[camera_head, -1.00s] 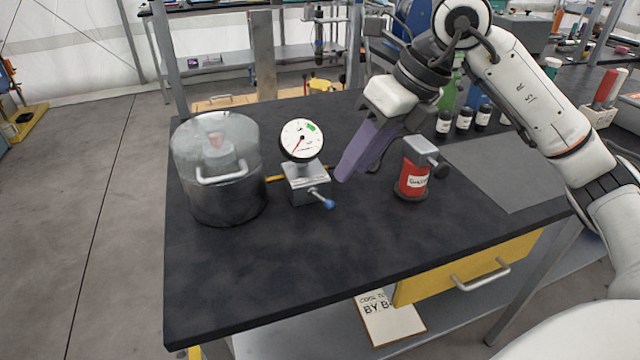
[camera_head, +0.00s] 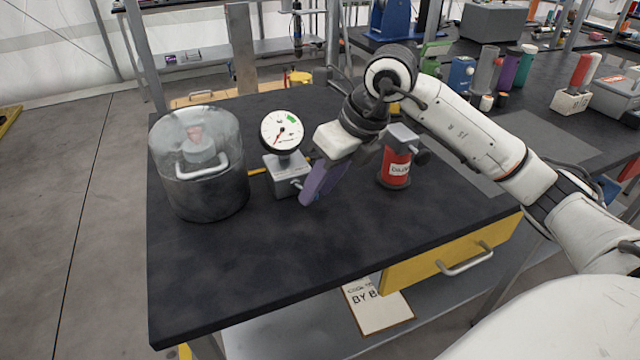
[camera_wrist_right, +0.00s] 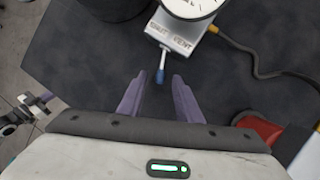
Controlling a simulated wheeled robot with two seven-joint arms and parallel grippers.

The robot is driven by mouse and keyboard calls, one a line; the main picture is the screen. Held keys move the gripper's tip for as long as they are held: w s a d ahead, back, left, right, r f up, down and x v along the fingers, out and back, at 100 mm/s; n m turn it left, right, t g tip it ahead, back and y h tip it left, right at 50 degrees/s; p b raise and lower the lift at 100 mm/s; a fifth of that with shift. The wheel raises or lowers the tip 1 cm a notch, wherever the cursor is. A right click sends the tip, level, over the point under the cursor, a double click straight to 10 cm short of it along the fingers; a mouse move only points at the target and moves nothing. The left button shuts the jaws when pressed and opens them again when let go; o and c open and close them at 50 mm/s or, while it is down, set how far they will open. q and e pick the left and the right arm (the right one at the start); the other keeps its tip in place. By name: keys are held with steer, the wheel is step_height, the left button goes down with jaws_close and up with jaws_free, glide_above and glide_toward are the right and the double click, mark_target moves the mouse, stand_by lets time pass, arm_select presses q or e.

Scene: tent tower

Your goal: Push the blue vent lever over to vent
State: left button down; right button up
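The grey valve box (camera_head: 287,174) carries a round white gauge (camera_head: 281,132). In the right wrist view the box top (camera_wrist_right: 177,37) has lettering that seems to read SHUT at left and VENT at right. The blue-tipped vent lever (camera_wrist_right: 160,76) sticks out from the box toward my right gripper (camera_wrist_right: 158,84). This gripper's purple fingers are open, one on each side of the lever's line, with the blue tip just about level with the fingertips; I see no contact. In the head view the gripper (camera_head: 308,200) covers the blue tip.
A clear-domed metal chamber (camera_head: 200,170) stands left of the gauge. A red canister (camera_head: 396,168) with a grey top stands right of my gripper. The front of the dark bench (camera_head: 260,270) is clear.

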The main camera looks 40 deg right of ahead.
steer(key=shift+c, duration=0.5)
jaws_close()
steer(key=shift+w+d+n+g+y, duration=0.1)
steer(key=shift+d+n+g+y, duration=0.2)
steer(key=shift+n, duration=0.35)
steer(key=shift+w+d+n+y, duration=0.1)
steer(key=shift+d+n, duration=0.3)
steer(key=shift+n, duration=0.25)
steer(key=shift+o, duration=0.5)
jaws_free()
steer(key=v, duration=1)
steer(key=shift+r, duration=0.2)
steer(key=shift+s+f, duration=0.1)
steer(key=shift+s, duration=0.05)
